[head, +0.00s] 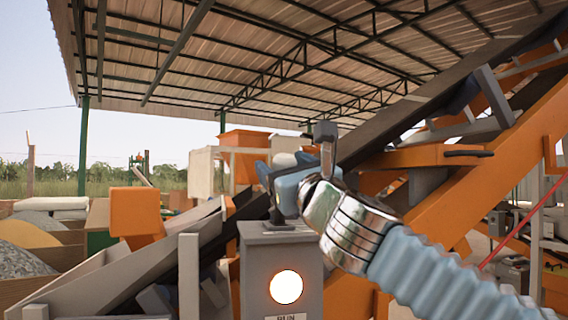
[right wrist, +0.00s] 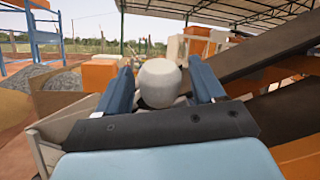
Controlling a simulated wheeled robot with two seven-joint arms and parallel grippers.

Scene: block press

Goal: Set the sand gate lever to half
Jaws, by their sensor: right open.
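A grey control box (head: 254,262) stands at the centre of the head view, with a lit round button (head: 286,287) above a label that seems to read RUN. A short dark lever stem (head: 277,216) rises from its top; my gripper hides the upper part. My right gripper (head: 280,186) is over the box top. In the right wrist view, a pale rounded knob (right wrist: 160,83) sits between its two blue fingers, which are open. I cannot tell whether either finger touches the knob. Lever position marks are not visible. My left gripper is not in view.
An orange conveyor frame (head: 470,200) rises to the right behind my right arm. A grey chute (head: 110,275) and an orange box (head: 136,212) are left of the control box. Sand and gravel heaps (head: 22,262) lie in bays at far left. A metal roof covers the yard.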

